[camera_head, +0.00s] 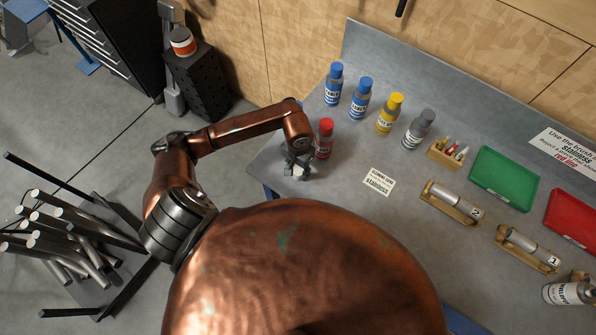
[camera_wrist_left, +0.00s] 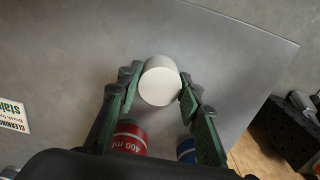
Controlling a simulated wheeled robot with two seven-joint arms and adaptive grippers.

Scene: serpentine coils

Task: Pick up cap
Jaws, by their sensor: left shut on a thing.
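A round, white cap (camera_wrist_left: 160,80) sits between the fingertips of my left gripper (camera_wrist_left: 159,88) in the left wrist view. The gripper is shut on the cap, with a finger on either side of it. In the head view my left gripper (camera_head: 297,168) is low over the left end of the grey bench, just left of the red-capped bottle (camera_head: 324,140). The cap is mostly hidden by the fingers there. I cannot tell whether it touches the bench. My right gripper is not in view.
Blue-capped bottles (camera_head: 334,84), a yellow-capped bottle (camera_head: 390,113) and a grey-capped bottle (camera_head: 418,130) stand along the back. A sign (camera_head: 379,182), wooden holders with metal tubes, a green tray (camera_head: 503,179) and a red tray (camera_head: 576,219) lie to the right.

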